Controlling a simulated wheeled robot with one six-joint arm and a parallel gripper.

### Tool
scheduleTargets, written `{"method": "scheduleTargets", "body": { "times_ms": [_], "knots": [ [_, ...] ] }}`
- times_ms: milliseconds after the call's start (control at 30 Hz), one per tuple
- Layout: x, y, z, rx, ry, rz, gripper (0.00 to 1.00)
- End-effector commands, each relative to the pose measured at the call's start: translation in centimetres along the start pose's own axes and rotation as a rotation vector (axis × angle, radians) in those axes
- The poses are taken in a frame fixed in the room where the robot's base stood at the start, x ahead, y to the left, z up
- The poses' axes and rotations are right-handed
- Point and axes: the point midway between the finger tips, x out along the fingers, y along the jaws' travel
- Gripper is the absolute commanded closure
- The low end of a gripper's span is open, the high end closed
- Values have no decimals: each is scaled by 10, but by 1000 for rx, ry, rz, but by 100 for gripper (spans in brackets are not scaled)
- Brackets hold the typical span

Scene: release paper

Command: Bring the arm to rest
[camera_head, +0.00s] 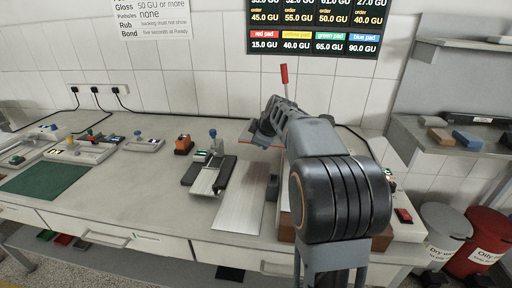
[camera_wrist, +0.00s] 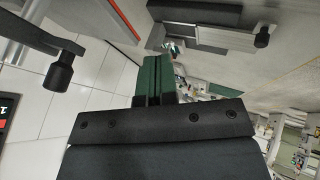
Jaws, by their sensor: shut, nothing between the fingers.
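My arm rises at the right of the head view and reaches over the bench (camera_head: 130,190). My gripper (camera_wrist: 155,78) shows in the wrist view with its two dark green fingers together and nothing between them. In the head view its end is small and dark near the far part of the bench, and its fingers cannot be made out. A grey device with a flat plate (camera_head: 238,210) lies on the bench just below and left of the arm. A red-handled lever (camera_head: 284,74) stands up behind the arm.
A green mat (camera_head: 45,181) lies at far left. Shelves (camera_head: 455,137) with blocks and two bins (camera_head: 481,236) stand at right. The bench's left middle is clear.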

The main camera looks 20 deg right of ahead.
Motion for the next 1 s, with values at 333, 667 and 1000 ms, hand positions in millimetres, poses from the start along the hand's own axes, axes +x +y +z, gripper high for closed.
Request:
{"method": "scheduleTargets", "body": {
  "times_ms": [333, 667, 1000],
  "knots": [
    [-27, -1, 0, 3, -2, 1, 100],
    [-12, -26, 24, 398, -81, -50, 100],
    [-70, -191, 40, 1005, -378, -84, 100]
  ]
}}
